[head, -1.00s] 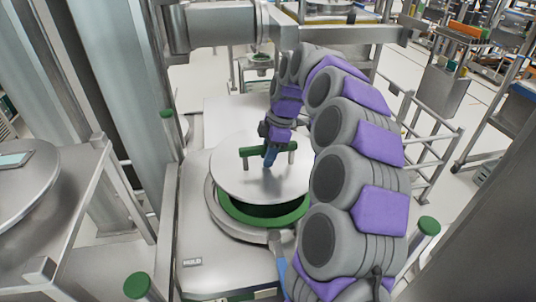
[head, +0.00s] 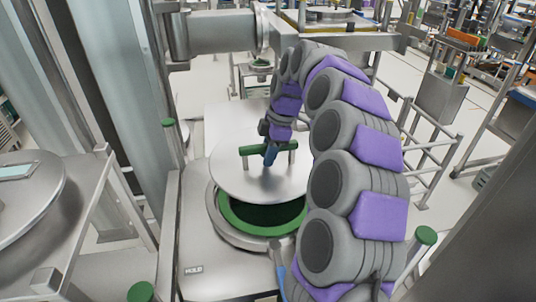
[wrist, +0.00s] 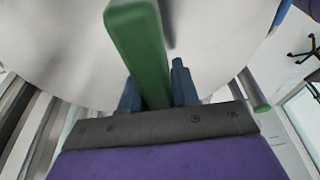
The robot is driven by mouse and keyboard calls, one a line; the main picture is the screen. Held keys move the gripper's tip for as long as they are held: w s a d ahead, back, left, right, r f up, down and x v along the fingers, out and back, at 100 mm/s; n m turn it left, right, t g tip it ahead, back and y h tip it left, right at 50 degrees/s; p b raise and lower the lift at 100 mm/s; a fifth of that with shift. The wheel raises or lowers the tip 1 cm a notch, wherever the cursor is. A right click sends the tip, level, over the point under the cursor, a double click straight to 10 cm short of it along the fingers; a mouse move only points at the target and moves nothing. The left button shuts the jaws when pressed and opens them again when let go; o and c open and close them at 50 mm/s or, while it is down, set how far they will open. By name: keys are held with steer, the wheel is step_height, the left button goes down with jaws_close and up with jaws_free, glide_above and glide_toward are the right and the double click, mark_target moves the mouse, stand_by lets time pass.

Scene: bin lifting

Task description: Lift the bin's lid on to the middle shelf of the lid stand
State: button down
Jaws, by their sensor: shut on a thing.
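The bin's lid (head: 235,180) is a round silver disc with a green bar handle (head: 252,149) on two posts. My gripper (head: 270,155) is shut on the green handle. In the wrist view the green handle (wrist: 140,45) passes between the two blue fingers of my gripper (wrist: 158,90), with the pale lid (wrist: 60,40) behind it. The lid is raised off the bin (head: 250,218), whose green rim and dark opening show below the lid's near edge. My arm hides the lid's right side. I cannot make out which structure is the lid stand.
The bin sits in a steel surface with a small label (head: 194,269). A steel table with a round metal plate (head: 25,195) stands at the left. Green-capped posts (head: 427,235) and a steel rail (head: 425,150) stand at the right. A thick metal beam (head: 215,35) crosses behind.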

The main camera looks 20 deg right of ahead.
mark_target(266, 144)
steer(key=shift+r+p, duration=1.25)
steer(key=shift+r, duration=1.15)
steer(key=shift+f, duration=0.1)
